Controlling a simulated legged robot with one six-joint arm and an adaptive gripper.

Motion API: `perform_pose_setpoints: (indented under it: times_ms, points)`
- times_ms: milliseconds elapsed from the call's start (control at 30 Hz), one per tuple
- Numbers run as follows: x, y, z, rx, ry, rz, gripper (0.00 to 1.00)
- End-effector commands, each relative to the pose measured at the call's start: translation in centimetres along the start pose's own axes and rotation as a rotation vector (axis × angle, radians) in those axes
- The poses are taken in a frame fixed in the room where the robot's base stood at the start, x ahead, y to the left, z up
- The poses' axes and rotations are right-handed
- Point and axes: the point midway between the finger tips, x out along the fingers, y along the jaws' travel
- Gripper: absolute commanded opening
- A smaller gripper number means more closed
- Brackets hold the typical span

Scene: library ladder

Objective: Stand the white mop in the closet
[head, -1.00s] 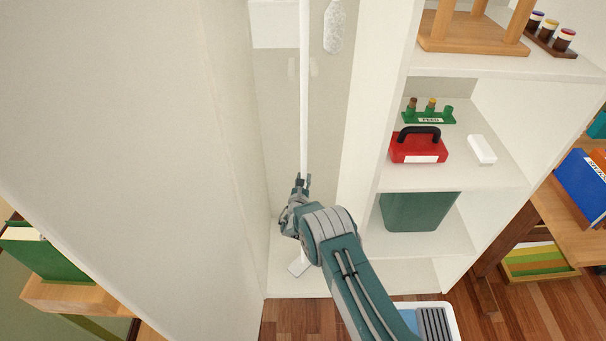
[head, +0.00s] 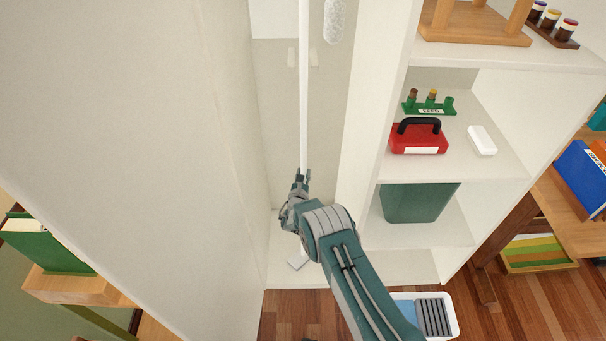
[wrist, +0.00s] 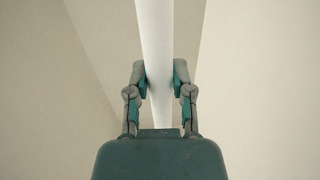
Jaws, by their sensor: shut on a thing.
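The white mop (head: 304,95) stands close to upright inside the tall narrow bay of the white closet (head: 358,130). Its flat white head (head: 297,264) shows low down on the closet floor, partly hidden by my arm. My gripper (head: 302,180) is shut on the lower part of the mop's handle. In the wrist view the white handle (wrist: 155,40) runs up between the two fingers of my gripper (wrist: 161,80), with a finger against each side. The handle's top is out of view.
A white fluffy duster (head: 334,20) hangs at the back right of the bay. Shelves on the right hold a red toolbox (head: 418,137), a white box (head: 481,140) and a green bin (head: 415,203). A white tray (head: 452,318) lies on the wooden floor beside my arm.

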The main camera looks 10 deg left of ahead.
Motion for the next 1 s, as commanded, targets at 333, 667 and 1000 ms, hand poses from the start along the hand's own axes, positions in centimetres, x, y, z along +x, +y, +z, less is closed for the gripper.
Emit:
perform_pose_setpoints:
  times_ms: [333, 667, 1000]
  points:
    - [0.1, 0.0, -0.3, 0.001, -0.005, 0.0, 0.0]
    - [0.0, 0.0, -0.5, 0.0, -0.002, 0.0, 0.7]
    - [-1.2, 0.1, -0.7, 0.0, 0.003, 0.0, 0.7]
